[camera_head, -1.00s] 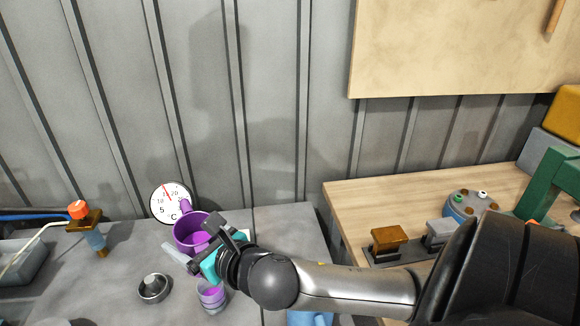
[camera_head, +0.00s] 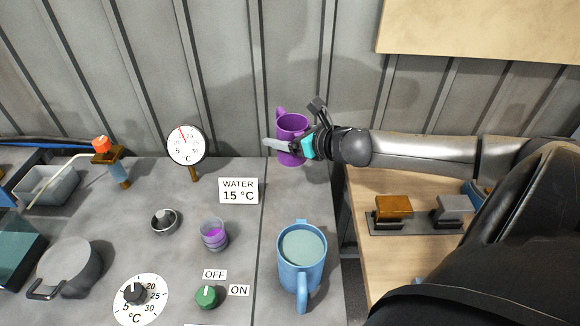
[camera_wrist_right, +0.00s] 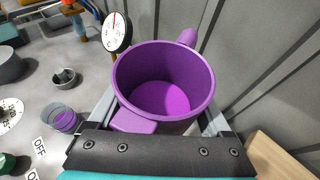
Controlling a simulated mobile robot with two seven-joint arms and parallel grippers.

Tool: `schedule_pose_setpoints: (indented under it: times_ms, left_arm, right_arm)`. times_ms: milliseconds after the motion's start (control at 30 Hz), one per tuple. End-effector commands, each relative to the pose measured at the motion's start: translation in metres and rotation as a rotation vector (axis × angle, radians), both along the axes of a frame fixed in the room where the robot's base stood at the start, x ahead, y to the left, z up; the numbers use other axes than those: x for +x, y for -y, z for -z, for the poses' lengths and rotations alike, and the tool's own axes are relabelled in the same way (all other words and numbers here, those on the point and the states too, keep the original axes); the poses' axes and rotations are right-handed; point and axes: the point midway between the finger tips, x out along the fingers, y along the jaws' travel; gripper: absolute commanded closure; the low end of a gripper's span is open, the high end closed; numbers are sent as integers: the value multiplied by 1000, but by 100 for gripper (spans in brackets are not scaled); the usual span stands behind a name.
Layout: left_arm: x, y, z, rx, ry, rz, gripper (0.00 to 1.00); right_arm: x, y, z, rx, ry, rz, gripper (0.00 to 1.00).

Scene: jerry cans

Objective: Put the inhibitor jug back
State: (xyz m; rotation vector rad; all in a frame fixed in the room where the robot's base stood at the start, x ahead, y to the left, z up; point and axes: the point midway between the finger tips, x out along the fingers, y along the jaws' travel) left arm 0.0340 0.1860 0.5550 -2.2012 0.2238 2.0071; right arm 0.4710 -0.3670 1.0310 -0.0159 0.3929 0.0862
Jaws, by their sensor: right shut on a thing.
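The purple jug (camera_head: 291,122) is the likely inhibitor jug, though no label on it shows. It looks roughly upright, near the wall at the back right of the grey bench (camera_head: 225,260). My right gripper (camera_head: 298,142) is shut on it from the right. The right wrist view looks into the open jug (camera_wrist_right: 165,85), whose inside is all purple; I cannot tell whether liquid is left. Whether its base touches anything is unclear. A small clear cup (camera_head: 214,235) with purple liquid stands on the bench. My left gripper is not in view.
A blue jug (camera_head: 302,262) with pale liquid stands at the bench's right edge. A dial thermometer (camera_head: 186,145) and a "WATER 15 °C" sign (camera_head: 238,191) stand behind the cup. A lidded pot (camera_head: 68,265) is left. A wooden table (camera_head: 400,255) lies right, past a gap.

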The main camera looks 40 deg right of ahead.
Motion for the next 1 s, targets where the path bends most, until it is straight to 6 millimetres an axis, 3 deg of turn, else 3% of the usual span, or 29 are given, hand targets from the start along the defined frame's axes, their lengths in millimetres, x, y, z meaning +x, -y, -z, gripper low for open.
schedule_pose_setpoints:
  times_ms: [100,400,1000]
  left_arm:
    - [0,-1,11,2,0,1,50]
    - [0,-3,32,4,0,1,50]
    - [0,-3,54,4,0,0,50]
  right_arm:
    - [0,-1,33,7,1,4,97]
    - [0,-1,107,2,1,2,97]
    - [1,-1,176,0,2,0,97]
